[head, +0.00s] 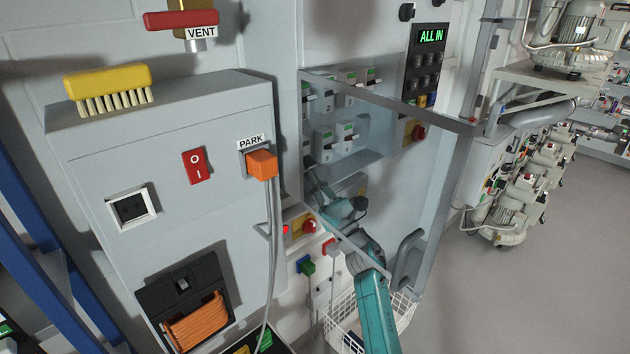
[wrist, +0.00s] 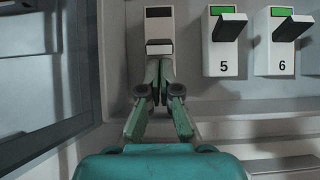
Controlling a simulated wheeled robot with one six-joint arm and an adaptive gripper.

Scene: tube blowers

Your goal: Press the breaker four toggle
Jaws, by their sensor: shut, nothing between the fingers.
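In the wrist view, a white breaker (wrist: 159,22) stands left of breaker 5, with its number hidden behind my gripper. Its window is dark and its toggle (wrist: 159,46) sits lower than the toggles of its neighbours. My gripper (wrist: 159,72) is shut and empty, with its fingertips just below that toggle; I cannot tell whether they touch it. Breaker 5 (wrist: 224,40) and breaker 6 (wrist: 283,40) show green windows and raised dark toggles. In the head view, my gripper (head: 311,175) reaches into the breaker cabinet below the lower breaker row (head: 346,135).
A clear door panel with a metal frame (head: 400,98) stands beside my arm. A red button on a yellow plate (head: 308,226), plugs and a wire basket (head: 398,318) lie below. A grey cabinet with an orange plug (head: 262,164) stands left.

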